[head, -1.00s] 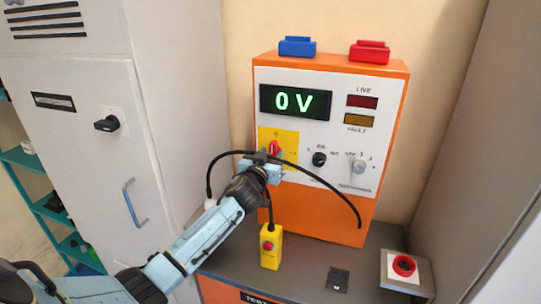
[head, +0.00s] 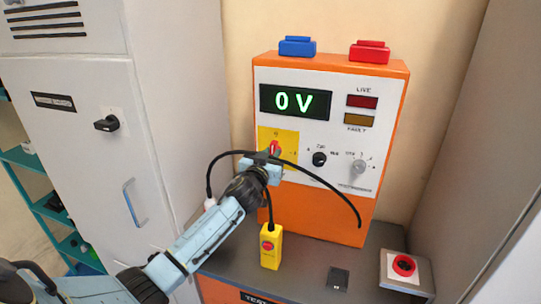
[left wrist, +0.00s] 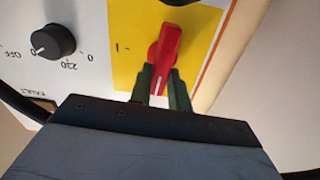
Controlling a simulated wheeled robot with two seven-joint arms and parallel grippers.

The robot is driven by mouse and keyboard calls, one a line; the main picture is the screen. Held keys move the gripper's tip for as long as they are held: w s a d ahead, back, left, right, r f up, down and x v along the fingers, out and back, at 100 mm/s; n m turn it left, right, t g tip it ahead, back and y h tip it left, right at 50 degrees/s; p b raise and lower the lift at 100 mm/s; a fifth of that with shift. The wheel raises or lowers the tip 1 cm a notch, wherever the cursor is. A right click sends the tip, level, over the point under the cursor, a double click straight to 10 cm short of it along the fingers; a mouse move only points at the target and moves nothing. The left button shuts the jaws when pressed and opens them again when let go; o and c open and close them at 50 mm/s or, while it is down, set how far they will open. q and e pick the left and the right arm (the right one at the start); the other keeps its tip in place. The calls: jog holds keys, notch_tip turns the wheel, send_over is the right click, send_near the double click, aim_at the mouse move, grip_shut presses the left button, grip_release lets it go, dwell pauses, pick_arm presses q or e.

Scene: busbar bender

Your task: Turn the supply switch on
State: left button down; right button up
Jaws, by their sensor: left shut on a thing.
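The supply switch (head: 275,147) is a red rotary handle on a yellow plate on the front of the orange and white test unit (head: 330,125). In the left wrist view the red handle (left wrist: 166,50) sits between the green fingers of my left gripper (left wrist: 161,80), which is shut on it. The handle looks slightly tilted there, its white line pointing down between the fingers. In the head view my left gripper (head: 270,160) partly covers the handle. The display (head: 295,102) reads 0 V. The LIVE lamp (head: 362,101) looks dark red. My right gripper is not in view.
A grey cabinet (head: 85,130) stands left.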

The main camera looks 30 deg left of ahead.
pick_arm(q)
jog(key=shift+w+d+f+m+p, duration=0.1)
jog(key=shift+d+f+m+p, duration=0.15)
jog(key=shift+m, duration=2.6)
jog(key=shift+d+f+m+p, duration=0.1)
jog(key=shift+f+m+p, duration=0.1)
jog(key=shift+m, duration=2.7)
jog(key=shift+w+d+f+m+p, duration=0.1)
jog(key=shift+d+f+m+p, duration=0.15)
jog(key=shift+m, duration=2.6)
jog(key=shift+s, duration=0.1)
jog(key=c, duration=1.3)
grip_release()
